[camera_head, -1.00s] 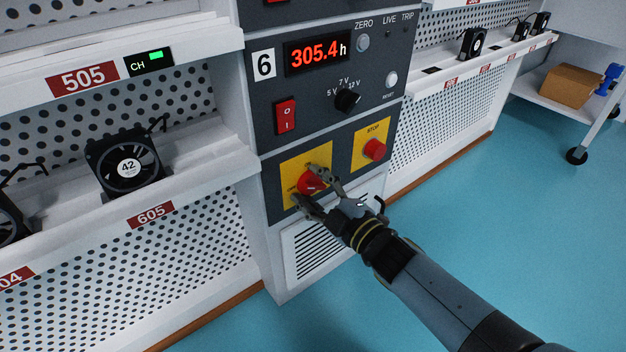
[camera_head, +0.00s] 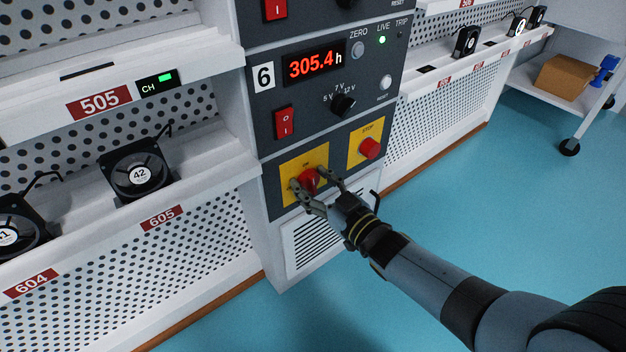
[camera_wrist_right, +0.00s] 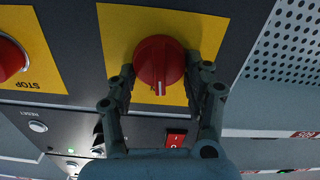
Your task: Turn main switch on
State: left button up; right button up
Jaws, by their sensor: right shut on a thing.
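The main switch (camera_head: 308,181) is a red rotary knob on a yellow plate, low on the dark control panel. My right gripper (camera_head: 318,186) is at the knob, its fingers on either side of it. In the right wrist view the knob (camera_wrist_right: 159,66) sits between the two fingers of the right gripper (camera_wrist_right: 166,84), which is shut on it. A white mark on the knob points down in that view. The green LIVE lamp (camera_head: 382,40) is lit. My left gripper is not in view.
A red STOP button (camera_head: 370,148) on its own yellow plate is to the right of the knob. A rocker switch (camera_head: 284,123) and a red display (camera_head: 315,66) reading 305.4 h are above. Racks with fans (camera_head: 138,176) flank the panel. Blue floor is open at the right.

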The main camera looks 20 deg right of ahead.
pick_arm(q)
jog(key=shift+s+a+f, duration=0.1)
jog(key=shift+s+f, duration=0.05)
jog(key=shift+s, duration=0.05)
pick_arm(e)
jog(key=shift+d+m, duration=0.1)
jog(key=shift+m, duration=0.7)
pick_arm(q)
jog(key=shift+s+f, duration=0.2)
pick_arm(e)
jog(key=o, duration=1.1)
jog(key=shift+s+d+f, duration=0.1)
jog(key=shift+s, duration=0.15)
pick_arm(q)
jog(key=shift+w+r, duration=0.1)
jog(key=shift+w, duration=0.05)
pick_arm(e)
jog(key=v, duration=1.1)
jog(key=shift+s, duration=0.25)
